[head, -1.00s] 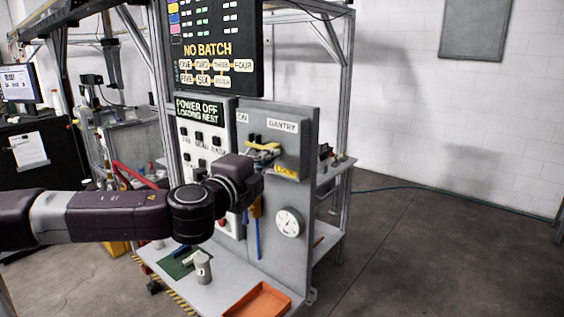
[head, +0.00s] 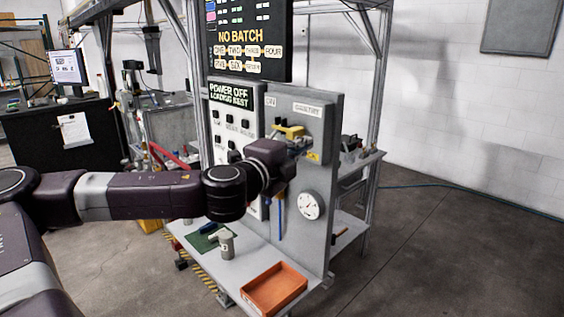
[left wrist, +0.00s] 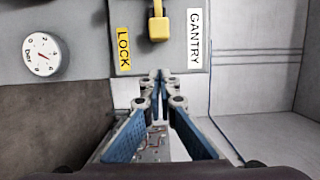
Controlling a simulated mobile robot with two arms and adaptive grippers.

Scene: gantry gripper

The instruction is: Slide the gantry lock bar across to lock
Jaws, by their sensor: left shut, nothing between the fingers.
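The gantry lock bar shows a yellow handle (head: 291,131) on the grey GANTRY panel (head: 326,122). In the left wrist view the yellow handle (left wrist: 160,26) is at the top centre, between the yellow LOCK label (left wrist: 124,48) and the white GANTRY label (left wrist: 195,38). The LOCK label (head: 313,156) is to the right of and below the handle in the head view. My left gripper (left wrist: 158,77) is shut and empty, with its fingertips just below the handle in the wrist picture. In the head view my left gripper (head: 302,147) is at the panel; contact cannot be told. My right gripper is out of view.
A round gauge (head: 310,205) is on the panel below the lock; it also shows in the left wrist view (left wrist: 42,54). An orange tray (head: 274,288) and a grey cup-like object (head: 226,242) are on the shelf below. Open floor lies to the right.

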